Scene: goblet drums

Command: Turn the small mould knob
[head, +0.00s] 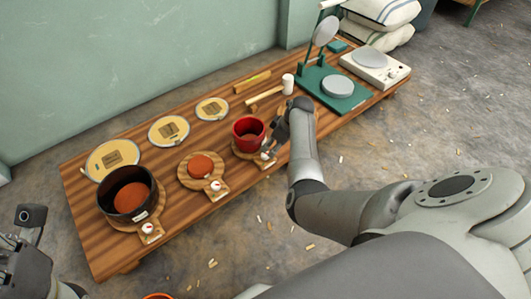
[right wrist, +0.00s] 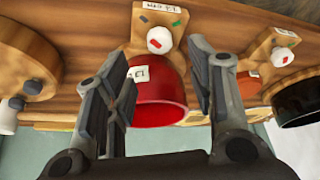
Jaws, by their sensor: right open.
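A red pot-shaped mould (head: 249,134) stands on a round wooden board towards the right of the row. Its white knob (head: 267,156) is on the board's front tab; in the right wrist view the knob (right wrist: 160,40) has a red mark, with a green mark beside it. My right gripper (head: 274,140) is open at the red mould's right side. In the right wrist view its fingers (right wrist: 158,52) lie either side of the knob, with no contact visible. The knob's exact depth between them is unclear. My left gripper (head: 25,232) is at the left edge, away from the bench.
A black pot (head: 127,192) and a middle board with a terracotta disc (head: 200,166) have similar knobs. Round labelled plates (head: 112,158) lie behind. A green press (head: 330,88) and a white scale (head: 375,64) stand at the right end of the wooden bench (head: 100,250).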

